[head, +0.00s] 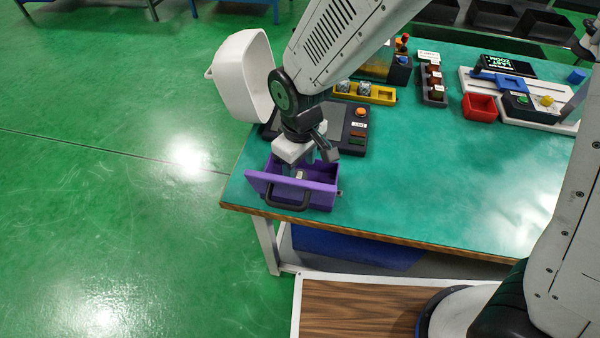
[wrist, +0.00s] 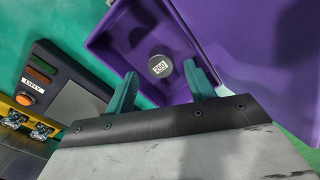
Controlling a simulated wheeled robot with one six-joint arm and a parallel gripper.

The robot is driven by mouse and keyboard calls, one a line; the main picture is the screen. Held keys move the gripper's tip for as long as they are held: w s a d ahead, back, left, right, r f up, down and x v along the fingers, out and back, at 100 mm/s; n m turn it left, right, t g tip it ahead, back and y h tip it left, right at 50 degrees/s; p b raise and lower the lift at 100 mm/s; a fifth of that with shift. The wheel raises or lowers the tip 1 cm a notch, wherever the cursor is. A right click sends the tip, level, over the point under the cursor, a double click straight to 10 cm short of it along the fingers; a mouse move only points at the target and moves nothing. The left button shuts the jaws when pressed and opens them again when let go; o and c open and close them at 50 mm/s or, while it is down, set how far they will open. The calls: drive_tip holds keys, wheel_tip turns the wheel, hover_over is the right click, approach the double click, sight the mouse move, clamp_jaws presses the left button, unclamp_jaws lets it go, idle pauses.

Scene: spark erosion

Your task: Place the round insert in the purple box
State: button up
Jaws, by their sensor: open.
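The purple box (head: 323,194) stands at the near left corner of the green table, with a black handle on its front wall. It also shows in the wrist view (wrist: 185,25). The round insert (wrist: 160,66), a dark cylinder with a white number label on top, is inside the box near its floor. In the head view a small pale part of it (head: 300,174) shows below my gripper. My gripper (wrist: 160,88) is open, its two green fingers apart over the box, with the insert seen between and beyond them. I cannot tell whether any finger touches the insert.
A dark control panel (head: 354,128) with an orange button sits just behind the box. A yellow tray (head: 378,95) holds round metal parts. A red bin (head: 480,107) and a white-based fixture stand farther right. The table's middle is clear.

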sight(301, 175)
wheel_tip(301, 175, up, 8)
drive_tip(key=shift+f, duration=0.25)
drive_tip(key=shift+r, duration=0.1)
drive_tip(key=s+d+r+m, duration=0.1)
drive_tip(key=d+r+m, duration=0.1)
drive_tip(key=d+r, duration=0.45)
drive_tip(key=d+r+m, duration=0.3)
drive_tip(key=d+r, duration=0.1)
drive_tip(key=d, duration=0.6)
drive_tip(key=s+d+r+m, duration=0.2)
drive_tip(key=s+d+m, duration=0.1)
drive_tip(key=s+d, duration=0.3)
drive_tip(key=s+d+r+m+t, duration=0.1)
drive_tip(key=s+d+r+m, duration=0.2)
drive_tip(key=s+d, duration=0.4)
drive_tip(key=shift+d, duration=0.25)
drive_tip(key=shift+w, duration=0.1)
